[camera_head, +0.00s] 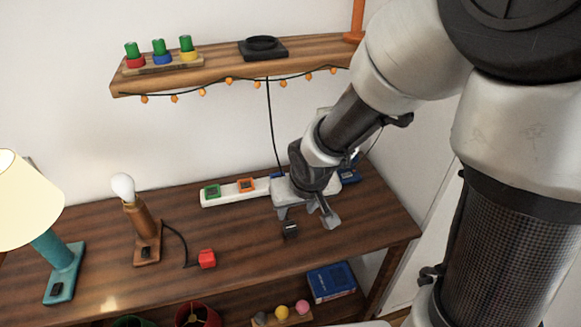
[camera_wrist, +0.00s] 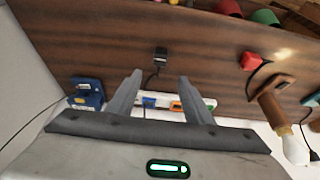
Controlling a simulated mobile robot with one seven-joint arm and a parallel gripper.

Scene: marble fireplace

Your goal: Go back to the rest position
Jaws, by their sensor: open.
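My gripper (camera_head: 306,217) hangs over the wooden table in the head view, its two fingers spread apart. In the wrist view my gripper (camera_wrist: 160,76) is open with nothing between the fingers. A small black plug (camera_head: 289,230) lies on the table just in front of it, apart from the fingers. It also shows in the wrist view (camera_wrist: 160,54), with a dark cord running back between the fingers. Behind my gripper lies a white power strip (camera_head: 222,198) with green, orange and blue plugs in it; my arm hides its right part.
The table (camera_head: 235,222) bears a bulb lamp (camera_head: 143,225), its red plug (camera_head: 207,259), a teal lamp (camera_head: 58,262) and a blue device (camera_head: 349,174). A shelf (camera_head: 212,72) with hanging string lights is above. A blue book (camera_head: 331,282) lies lower down.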

